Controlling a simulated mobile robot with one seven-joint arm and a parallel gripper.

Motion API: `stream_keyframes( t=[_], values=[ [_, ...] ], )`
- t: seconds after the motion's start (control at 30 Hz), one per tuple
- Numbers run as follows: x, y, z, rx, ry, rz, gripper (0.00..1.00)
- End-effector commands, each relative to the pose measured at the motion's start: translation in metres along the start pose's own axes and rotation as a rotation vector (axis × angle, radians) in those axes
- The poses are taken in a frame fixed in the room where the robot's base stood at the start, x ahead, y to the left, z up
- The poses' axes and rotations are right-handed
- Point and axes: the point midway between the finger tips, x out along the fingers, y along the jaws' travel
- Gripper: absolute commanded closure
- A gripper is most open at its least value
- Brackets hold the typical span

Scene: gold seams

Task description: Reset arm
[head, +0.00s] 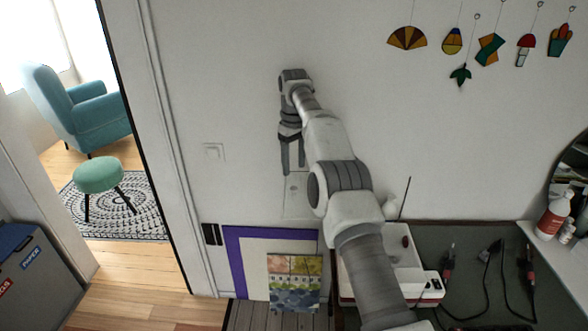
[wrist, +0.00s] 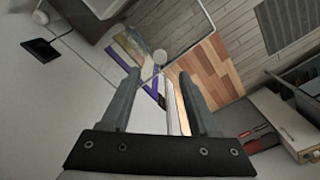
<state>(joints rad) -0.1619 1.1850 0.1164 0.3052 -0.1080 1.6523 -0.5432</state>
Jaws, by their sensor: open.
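My gripper (head: 292,170) hangs fingers-down at the end of my bent arm, in front of the white wall and left of the workbench in the head view. In the wrist view its two fingers (wrist: 160,76) stand apart with nothing held between them. A purple-edged panel (head: 232,262) and a colourful picture (head: 294,282) are below it in the head view, against the wall. The panel's lower part is partly hidden by the picture.
A dark workbench (head: 470,262) with a white-and-red bottle (head: 553,216) at its right lies beyond my arm. Stained-glass pieces (head: 407,39) hang upper right. A doorway at left shows a green stool (head: 98,175) and teal armchair (head: 88,110). A grey box (head: 40,275) stands lower left.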

Motion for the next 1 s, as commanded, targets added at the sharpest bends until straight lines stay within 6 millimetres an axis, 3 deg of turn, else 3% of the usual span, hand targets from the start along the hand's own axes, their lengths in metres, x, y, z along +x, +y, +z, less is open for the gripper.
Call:
stream_keyframes(
  t=[0.57, 1.0],
  values=[
    [-0.011, 0.000, 0.002, 0.008, 0.007, 0.006, 0.39],
    [-0.089, -0.009, 0.037, 0.102, 0.073, 0.061, 0.39]
  ],
)
